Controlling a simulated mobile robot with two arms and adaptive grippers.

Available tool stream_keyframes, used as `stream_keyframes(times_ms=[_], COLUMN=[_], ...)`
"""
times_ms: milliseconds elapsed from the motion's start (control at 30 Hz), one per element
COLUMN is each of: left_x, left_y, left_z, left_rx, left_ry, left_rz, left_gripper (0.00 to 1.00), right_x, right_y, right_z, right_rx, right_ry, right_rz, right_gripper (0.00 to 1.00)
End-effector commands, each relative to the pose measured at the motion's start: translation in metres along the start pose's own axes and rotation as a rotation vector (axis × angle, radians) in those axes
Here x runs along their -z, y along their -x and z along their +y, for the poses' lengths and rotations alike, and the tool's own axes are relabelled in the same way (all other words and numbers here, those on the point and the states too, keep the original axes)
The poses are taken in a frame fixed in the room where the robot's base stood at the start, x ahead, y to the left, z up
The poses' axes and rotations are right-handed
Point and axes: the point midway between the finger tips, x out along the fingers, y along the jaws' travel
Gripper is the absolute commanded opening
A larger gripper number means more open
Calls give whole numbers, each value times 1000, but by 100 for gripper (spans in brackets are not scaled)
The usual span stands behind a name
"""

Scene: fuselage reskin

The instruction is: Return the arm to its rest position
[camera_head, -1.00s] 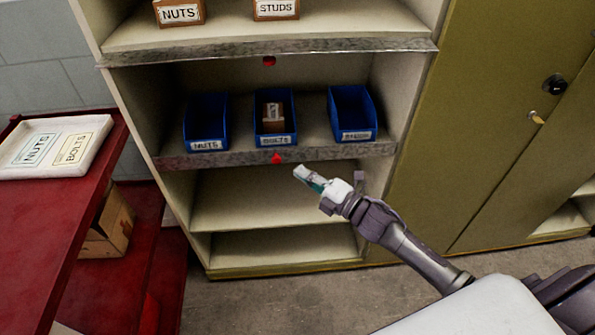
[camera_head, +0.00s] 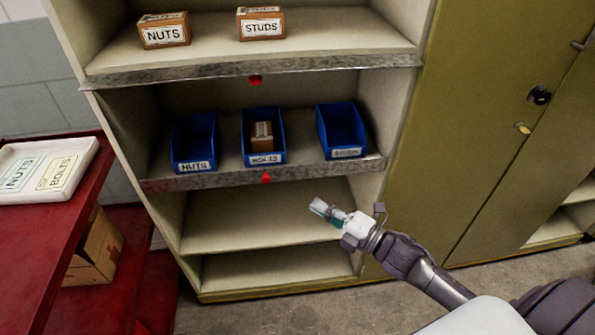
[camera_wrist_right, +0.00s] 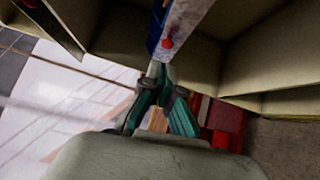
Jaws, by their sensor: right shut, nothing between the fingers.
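My right gripper (camera_head: 321,208) is in front of the shelf unit, below the edge of the bin shelf and apart from it. It is shut and empty. In the right wrist view its fingers (camera_wrist_right: 158,75) come together near the picture's middle, with the shelf edge and a red marker beyond them. My right arm (camera_head: 412,262) reaches in from the lower right. My left gripper does not show.
The shelf (camera_head: 215,180) holds three blue bins; the BOLTS bin (camera_head: 264,137) contains a small box. NUTS (camera_head: 164,31) and STUDS (camera_head: 261,24) boxes stand above. A red cart (camera_head: 50,230) with a white tray (camera_head: 45,170) is left. Olive cabinet doors (camera_head: 480,130) are right.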

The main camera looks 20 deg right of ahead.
Motion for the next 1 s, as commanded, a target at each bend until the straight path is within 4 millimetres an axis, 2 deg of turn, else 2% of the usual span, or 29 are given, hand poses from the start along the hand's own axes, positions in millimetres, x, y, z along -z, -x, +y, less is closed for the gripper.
stream_keyframes(times_ms=[167,267,367,467,500,567,600,667,700,800,900,1000], left_x=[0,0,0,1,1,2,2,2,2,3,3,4], left_y=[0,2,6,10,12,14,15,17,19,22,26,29], left_z=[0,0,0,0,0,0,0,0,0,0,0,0], left_rx=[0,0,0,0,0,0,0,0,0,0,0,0], left_ry=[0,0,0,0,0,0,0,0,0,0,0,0], left_rz=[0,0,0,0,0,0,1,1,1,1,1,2], left_gripper=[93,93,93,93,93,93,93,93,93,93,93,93], right_x=[-1,-9,-23,-30,-29,-24,-18,-5,6,42,86,135], right_y=[0,5,18,44,58,80,96,121,139,186,234,281], right_z=[-4,-26,-75,-143,-172,-212,-238,-275,-297,-348,-388,-416], right_rx=[7,48,136,254,303,374,419,486,531,641,749,851], right_ry=[-10,-74,-211,-402,-481,-593,-667,-773,-841,-1000,-1144,-1265], right_rz=[-7,-53,-153,-293,-352,-441,-500,-589,-648,-797,-948,-1096], right_gripper=[0,0,0,0,0,0,0,0,0,0,0,0])
